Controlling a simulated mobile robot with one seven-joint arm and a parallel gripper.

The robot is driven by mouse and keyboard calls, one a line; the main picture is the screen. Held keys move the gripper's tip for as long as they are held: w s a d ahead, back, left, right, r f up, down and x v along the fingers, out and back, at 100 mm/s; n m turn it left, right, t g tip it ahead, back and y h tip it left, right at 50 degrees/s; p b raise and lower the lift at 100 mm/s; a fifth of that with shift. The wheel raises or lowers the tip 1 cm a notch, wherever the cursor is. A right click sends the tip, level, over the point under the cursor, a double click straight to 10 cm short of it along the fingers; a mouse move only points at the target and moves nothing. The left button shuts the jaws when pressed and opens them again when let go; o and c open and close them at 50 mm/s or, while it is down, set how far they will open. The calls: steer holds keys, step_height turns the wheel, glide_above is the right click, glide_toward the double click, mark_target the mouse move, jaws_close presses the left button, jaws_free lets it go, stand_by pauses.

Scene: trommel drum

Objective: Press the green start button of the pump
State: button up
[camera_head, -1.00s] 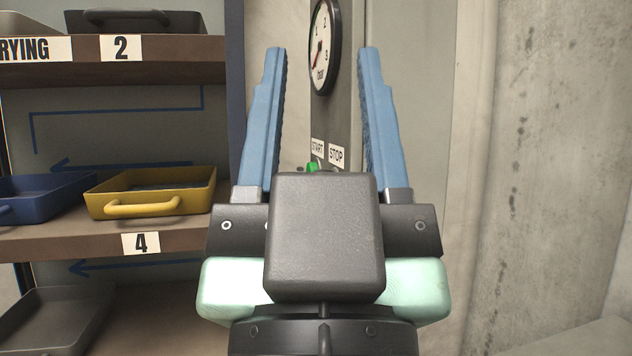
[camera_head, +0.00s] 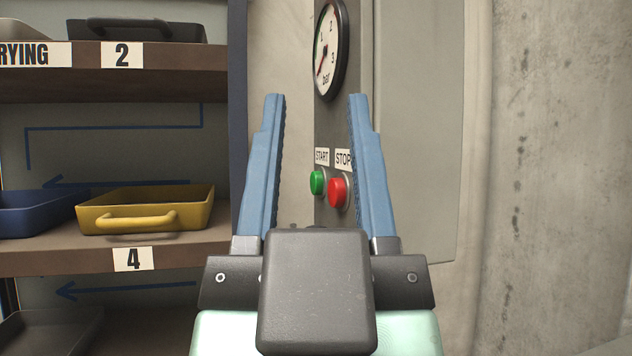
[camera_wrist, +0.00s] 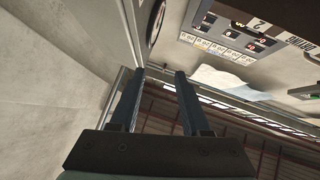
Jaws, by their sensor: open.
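The green start button (camera_head: 318,182) is on a grey control panel (camera_head: 327,130), under a START label (camera_head: 322,156). The red stop button (camera_head: 338,193) is just right of it and a little lower, under a STOP label (camera_head: 343,158). My gripper (camera_head: 316,98) is open and empty, with its blue fingers pointing up. In the head view both buttons show between the fingers, the red one close to the right finger. How far the fingers are from the panel I cannot tell.
A round pressure gauge (camera_head: 330,50) is above the buttons. A shelf rack (camera_head: 120,85) stands at the left, holding a yellow tray (camera_head: 150,212) and a blue tray (camera_head: 40,212). A stained concrete wall (camera_head: 560,150) is at the right.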

jaws_close()
stand_by(1.5)
